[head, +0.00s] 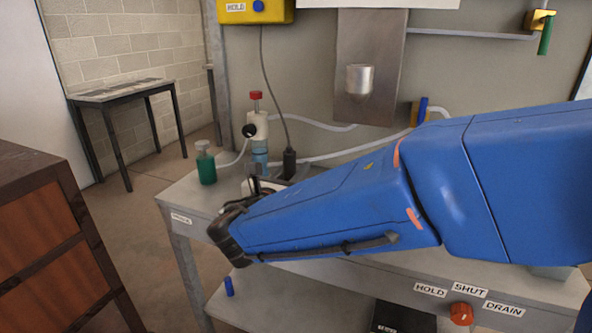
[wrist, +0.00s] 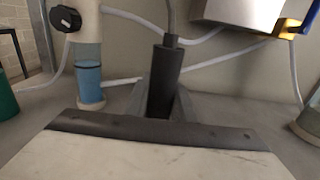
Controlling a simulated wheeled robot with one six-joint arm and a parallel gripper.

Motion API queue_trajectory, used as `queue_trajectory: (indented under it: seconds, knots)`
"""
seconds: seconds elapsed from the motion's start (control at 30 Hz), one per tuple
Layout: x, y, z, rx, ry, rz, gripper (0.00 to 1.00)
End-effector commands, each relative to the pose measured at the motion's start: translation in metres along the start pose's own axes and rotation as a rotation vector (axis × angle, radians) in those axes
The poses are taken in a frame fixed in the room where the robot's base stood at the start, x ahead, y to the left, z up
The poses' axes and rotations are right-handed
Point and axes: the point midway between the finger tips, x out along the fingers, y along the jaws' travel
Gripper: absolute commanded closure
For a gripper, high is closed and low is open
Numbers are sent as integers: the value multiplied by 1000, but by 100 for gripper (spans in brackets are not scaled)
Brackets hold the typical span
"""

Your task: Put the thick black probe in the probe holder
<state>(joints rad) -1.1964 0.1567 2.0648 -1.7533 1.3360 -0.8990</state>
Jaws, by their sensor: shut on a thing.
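The thick black probe (head: 289,160) stands upright over the bench, with its cable running up to a yellow box. In the wrist view the probe (wrist: 165,72) is between the two dark fingers of my gripper (wrist: 164,103), which is shut on it. In the head view my gripper (head: 268,183) is partly hidden by my blue arm; the probe's lower end is hidden. A silver cup (head: 359,80) on a steel wall plate, seemingly the probe holder, is up and to the right of the probe. The plate's lower part (wrist: 236,10) seems to show in the wrist view.
Left of the probe stand a clear column with blue liquid (head: 260,153) and a green bottle (head: 207,168). Pale hoses (head: 330,157) run behind the probe. A blue-handled valve (head: 422,110) is at right. The yellow box (head: 256,10) hangs above. The lower shelf holds a red knob (head: 461,313).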

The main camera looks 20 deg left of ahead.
Motion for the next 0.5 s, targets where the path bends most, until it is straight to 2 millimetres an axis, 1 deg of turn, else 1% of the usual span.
queue_trajectory:
  seconds: [0.37, 0.4, 0.47, 0.5]
  knots:
    - [0, 0, -4, 1, -1, 0, 100]
    - [0, 0, -4, 1, 0, 0, 75]
    - [0, 0, -4, 1, -1, 0, 61]
    - [0, 0, -4, 1, 0, 0, 59]
